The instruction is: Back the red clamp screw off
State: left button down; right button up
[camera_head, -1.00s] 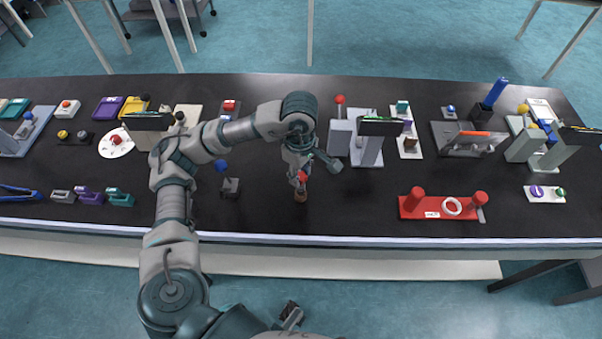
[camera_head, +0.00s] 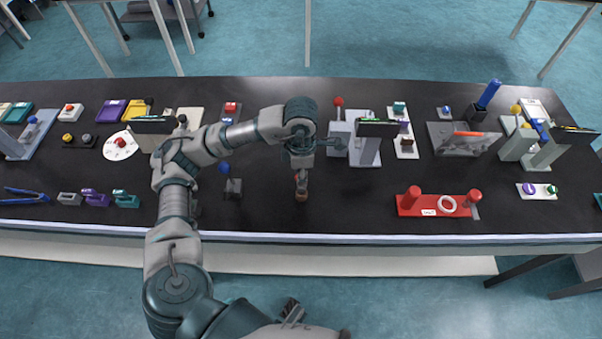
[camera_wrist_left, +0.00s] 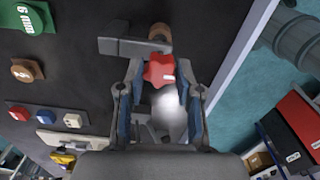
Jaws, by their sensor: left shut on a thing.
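The red clamp screw (camera_wrist_left: 158,70) has a lobed head with a small white label. In the left wrist view it sits between the two fingers of my left gripper (camera_wrist_left: 158,84), which is shut on it. A grey metal clamp arm (camera_wrist_left: 120,46) and a brown cylindrical piece (camera_wrist_left: 159,32) lie just beyond the screw. In the head view my left gripper (camera_head: 301,172) points down over the copper-coloured base (camera_head: 301,196) near the bench's front edge, and hides most of the screw.
A red stand (camera_head: 437,212) with two posts and a white ring is to the right. A grey machine (camera_head: 340,139) with a red-knobbed lever stands behind. A dark block with a blue ball (camera_head: 224,168) is left. The black bench between is clear.

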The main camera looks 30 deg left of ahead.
pick_arm(q)
jog(key=shift+s+d+f, duration=0.1)
jog(key=shift+f, duration=0.1)
jog(key=n+p, duration=0.1)
jog(key=n, duration=0.2)
jog(key=shift+r, duration=0.15)
jog(key=shift+n, duration=0.9)
jog(key=c, duration=1.1)
grip_release()
jog(key=shift+o, duration=0.9)
